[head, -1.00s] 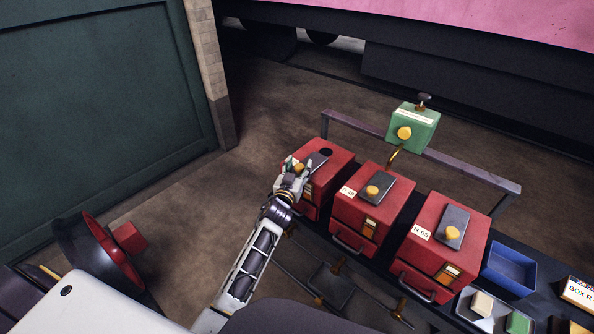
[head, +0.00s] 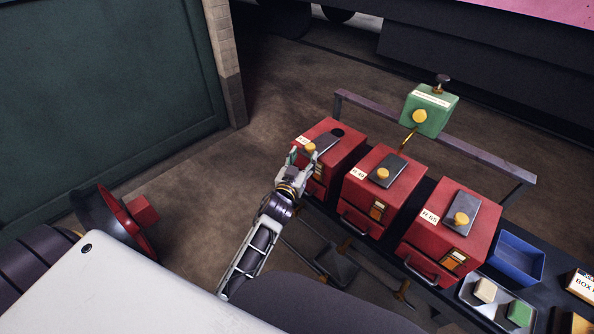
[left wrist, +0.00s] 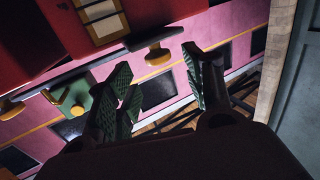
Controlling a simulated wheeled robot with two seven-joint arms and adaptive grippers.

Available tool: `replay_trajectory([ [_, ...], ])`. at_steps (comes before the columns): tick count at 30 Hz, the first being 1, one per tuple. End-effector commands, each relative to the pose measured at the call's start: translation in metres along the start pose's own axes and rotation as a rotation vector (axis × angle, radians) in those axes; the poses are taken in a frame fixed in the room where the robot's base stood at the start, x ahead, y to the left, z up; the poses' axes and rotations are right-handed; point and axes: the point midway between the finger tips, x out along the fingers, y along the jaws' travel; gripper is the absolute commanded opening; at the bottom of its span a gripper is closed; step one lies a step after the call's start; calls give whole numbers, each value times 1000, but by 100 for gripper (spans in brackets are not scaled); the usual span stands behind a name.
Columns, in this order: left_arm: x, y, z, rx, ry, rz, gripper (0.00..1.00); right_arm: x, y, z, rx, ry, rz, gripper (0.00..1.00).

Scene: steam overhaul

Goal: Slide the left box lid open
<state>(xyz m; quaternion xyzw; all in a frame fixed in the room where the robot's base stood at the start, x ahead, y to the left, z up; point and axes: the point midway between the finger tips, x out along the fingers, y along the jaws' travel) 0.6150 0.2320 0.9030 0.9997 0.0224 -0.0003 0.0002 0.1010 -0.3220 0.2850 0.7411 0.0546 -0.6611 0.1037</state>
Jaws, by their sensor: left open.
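The left red box (head: 342,158) has a dark grey lid (head: 326,143) with a brass knob (head: 310,148) on top. My right gripper is not in view.
Two more red boxes, a middle one (head: 365,212) and a right one (head: 440,250), stand alongside with lids covering their tops. A green box (head: 430,112) stands behind on a rail (head: 490,160). A blue tray (head: 518,258) lies right.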

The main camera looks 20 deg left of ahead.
Motion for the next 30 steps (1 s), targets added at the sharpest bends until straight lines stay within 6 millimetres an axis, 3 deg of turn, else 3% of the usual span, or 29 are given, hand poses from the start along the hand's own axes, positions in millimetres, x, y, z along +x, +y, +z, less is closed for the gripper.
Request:
replay_trajectory([
  [18, -49, 0, 1, -1, -2, -1, 52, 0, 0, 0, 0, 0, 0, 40],
  [30, -56, 0, 1, 0, -1, -1, 52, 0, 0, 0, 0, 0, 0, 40],
])
